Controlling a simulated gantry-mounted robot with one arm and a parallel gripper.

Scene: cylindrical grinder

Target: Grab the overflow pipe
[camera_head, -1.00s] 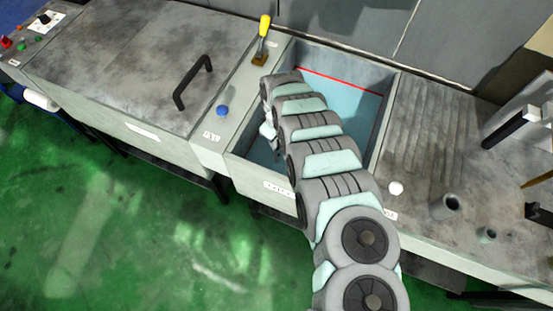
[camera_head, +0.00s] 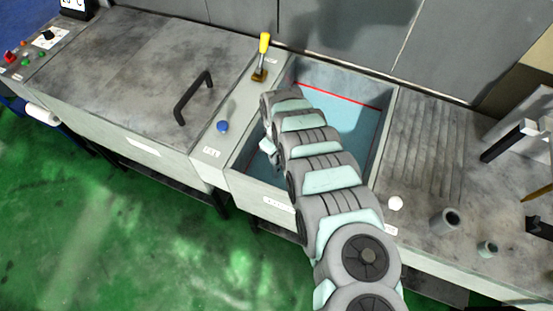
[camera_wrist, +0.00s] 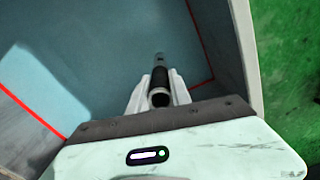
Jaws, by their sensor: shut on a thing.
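The overflow pipe (camera_wrist: 160,80) shows in the wrist view as a short dark cylinder with a lighter grey far end. It lies between the two pale fingers of my gripper (camera_wrist: 160,92), which is shut on it. Below and around it is the tank (camera_wrist: 95,75), with bluish inside surfaces and a red line along its walls. In the head view, my gripper (camera_head: 268,150) is mostly behind my arm, inside the left part of the tank opening (camera_head: 350,125). The pipe cannot be made out there.
Left of the tank are a yellow-handled lever (camera_head: 263,57), a blue knob (camera_head: 222,126) and a lid with a black handle (camera_head: 194,97). Tank walls surround my gripper closely.

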